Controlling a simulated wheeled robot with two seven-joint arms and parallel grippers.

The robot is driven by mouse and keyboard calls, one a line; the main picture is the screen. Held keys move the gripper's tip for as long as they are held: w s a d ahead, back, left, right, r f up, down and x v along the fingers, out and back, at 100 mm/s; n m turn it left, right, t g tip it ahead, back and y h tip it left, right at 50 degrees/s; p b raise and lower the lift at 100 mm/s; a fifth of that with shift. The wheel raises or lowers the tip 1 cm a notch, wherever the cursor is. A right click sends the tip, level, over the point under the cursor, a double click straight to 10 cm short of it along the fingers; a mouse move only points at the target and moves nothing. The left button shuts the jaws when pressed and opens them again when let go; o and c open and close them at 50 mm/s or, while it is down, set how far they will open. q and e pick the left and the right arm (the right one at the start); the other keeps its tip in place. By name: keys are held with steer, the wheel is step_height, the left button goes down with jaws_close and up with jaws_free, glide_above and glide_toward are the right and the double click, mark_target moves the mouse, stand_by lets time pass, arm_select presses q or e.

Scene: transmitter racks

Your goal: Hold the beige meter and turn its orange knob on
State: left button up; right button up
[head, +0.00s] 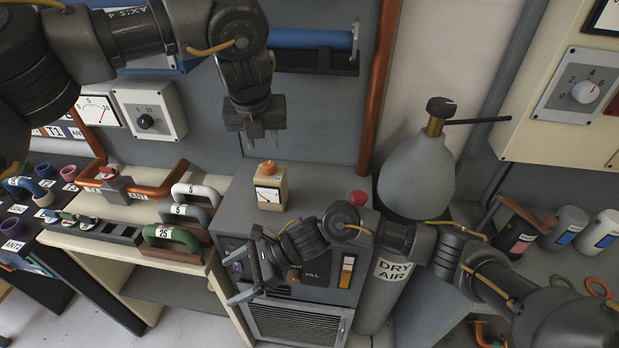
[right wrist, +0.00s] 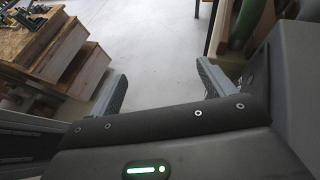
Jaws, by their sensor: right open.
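The small beige meter (head: 271,195) stands upright on top of the grey cabinet in the head view, with a white dial on its front. Its orange knob (head: 269,167) sits on its top, beside an "ON" marking. My left gripper (head: 262,136) points down above and behind the meter, apart from it, with its fingers spread and nothing between them. My right gripper (head: 243,275) is open and empty in front of the cabinet, below and left of the meter. In the right wrist view, its open fingers (right wrist: 160,85) show only floor between them.
A red button (head: 358,198) is on the cabinet top, right of the meter. A grey gas cylinder (head: 415,175) stands to the right. Several coloured handles, such as a green one (head: 172,236), stand on the left bench. A copper pipe (head: 377,90) runs up behind.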

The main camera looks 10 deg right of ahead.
step_height(320, 180, up, 11)
steer(key=w+d+n+y, duration=0.1)
steer(key=w+d+n, duration=0.1)
steer(key=n, duration=0.1)
steer(key=m+t, duration=0.6)
steer(key=m, duration=0.2)
glide_toward(271, 181)
steer(key=w+f, duration=0.2)
steer(key=w, duration=0.1)
steer(key=shift+h, duration=0.4)
steer(key=x, duration=1)
steer(key=shift+w+a+f, duration=0.1)
steer(key=shift+a+f, duration=0.1)
steer(key=shift+f, duration=0.05)
steer(key=c, duration=1.3)
steer(key=shift+c, duration=0.2)
